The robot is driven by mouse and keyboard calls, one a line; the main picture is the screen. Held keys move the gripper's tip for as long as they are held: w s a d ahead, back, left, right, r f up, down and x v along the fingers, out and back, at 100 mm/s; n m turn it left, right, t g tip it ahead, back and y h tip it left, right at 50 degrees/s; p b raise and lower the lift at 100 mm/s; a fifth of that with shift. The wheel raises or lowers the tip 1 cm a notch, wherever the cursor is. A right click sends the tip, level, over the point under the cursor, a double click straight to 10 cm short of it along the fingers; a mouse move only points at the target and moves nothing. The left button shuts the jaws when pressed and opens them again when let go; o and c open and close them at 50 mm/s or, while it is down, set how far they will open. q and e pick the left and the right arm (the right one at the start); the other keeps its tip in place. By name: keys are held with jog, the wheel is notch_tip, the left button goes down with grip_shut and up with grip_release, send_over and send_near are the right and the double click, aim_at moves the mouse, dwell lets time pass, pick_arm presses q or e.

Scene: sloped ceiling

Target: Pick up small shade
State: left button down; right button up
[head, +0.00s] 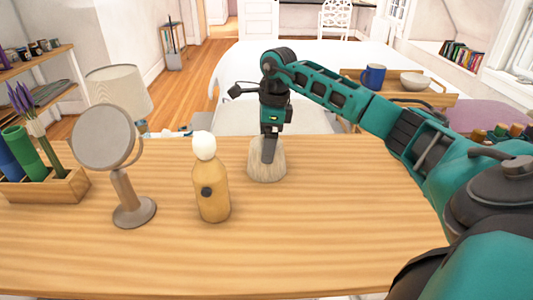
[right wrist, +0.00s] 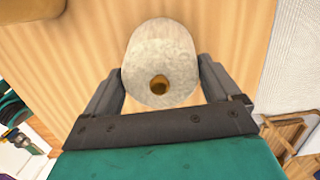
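The small shade (head: 267,168) is a pale, fuzzy beige cone with a flat top, standing upright on the wooden table. In the right wrist view the shade (right wrist: 160,50) shows from above, with a brown hole in its top. My right gripper (head: 268,150) points down over it. In the right wrist view its fingers are wide apart, one on each side of the shade; I cannot tell whether they touch it. The near finger hides part of the shade in the head view. My left gripper is not in view.
A tan bottle (head: 211,190) with a white ball top stands just left of the shade. Further left are a round mirror (head: 103,138) on a stand, a lamp (head: 118,88) and a wooden planter box (head: 45,190). The table's right front is clear. A tray (head: 440,98) sits behind.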

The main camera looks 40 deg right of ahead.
jog(key=shift+c, duration=1.4)
jog(key=shift+r, duration=0.55)
notch_tip(320, 180, up, 19)
jog(key=p, duration=0.3)
jog(key=shift+p, duration=0.35)
